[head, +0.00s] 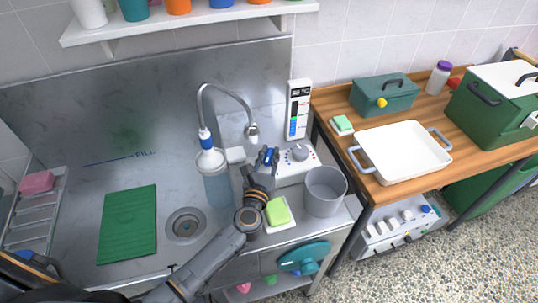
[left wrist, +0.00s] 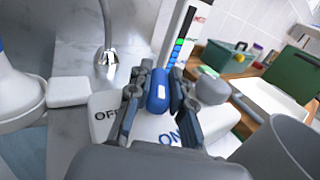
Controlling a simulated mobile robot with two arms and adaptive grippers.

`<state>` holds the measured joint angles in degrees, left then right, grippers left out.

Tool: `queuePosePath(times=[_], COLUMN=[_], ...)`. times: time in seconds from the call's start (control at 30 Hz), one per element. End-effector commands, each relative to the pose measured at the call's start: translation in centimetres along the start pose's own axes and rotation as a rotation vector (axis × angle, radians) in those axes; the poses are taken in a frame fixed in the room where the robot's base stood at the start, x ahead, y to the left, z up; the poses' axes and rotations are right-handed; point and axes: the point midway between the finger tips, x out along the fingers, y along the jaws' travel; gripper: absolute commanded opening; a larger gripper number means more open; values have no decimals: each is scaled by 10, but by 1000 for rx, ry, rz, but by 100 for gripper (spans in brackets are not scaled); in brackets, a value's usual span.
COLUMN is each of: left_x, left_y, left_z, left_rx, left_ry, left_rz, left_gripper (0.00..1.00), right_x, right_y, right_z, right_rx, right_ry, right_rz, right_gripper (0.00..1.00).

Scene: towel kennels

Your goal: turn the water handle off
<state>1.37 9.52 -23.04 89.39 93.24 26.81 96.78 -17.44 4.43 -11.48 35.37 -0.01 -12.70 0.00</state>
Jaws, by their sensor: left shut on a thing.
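The water handle (left wrist: 158,92), with a blue grip, stands on a white panel (left wrist: 104,103) marked OFF and ON in the left wrist view. My left gripper (left wrist: 160,88) is shut on the blue grip, one finger on each side. In the head view my left gripper (head: 268,158) is at the panel, and a bit of the blue handle (head: 268,154) shows between its fingers. The curved faucet (head: 226,88) rises behind the sink, its spout (left wrist: 106,62) left of the handle. Whether water runs is unclear. My right gripper is not in view.
A grey knob (head: 299,152) and an upright temperature gauge (head: 299,110) stand right of the handle. A grey bucket (head: 324,192), a green sponge (head: 278,211) and a bottle (head: 215,180) stand close around my left arm. A white tray (head: 402,150) is on the wooden table.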

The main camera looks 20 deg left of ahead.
Motion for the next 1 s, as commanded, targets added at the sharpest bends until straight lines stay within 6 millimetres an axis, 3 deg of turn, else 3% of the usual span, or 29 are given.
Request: queuePosePath(times=[0.27,0.57,1.0], left_x=[0,0,2], left_y=[1,3,3], left_z=[-1,-3,-7], left_rx=[2,5,4], left_ry=[0,-2,-3], left_rz=[-35,-217,-627], left_gripper=[0,0,0], right_x=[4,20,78], right_y=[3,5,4], right_z=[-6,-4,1], right_rx=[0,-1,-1], right_ry=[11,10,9], right_rz=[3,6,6], right_gripper=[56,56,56])
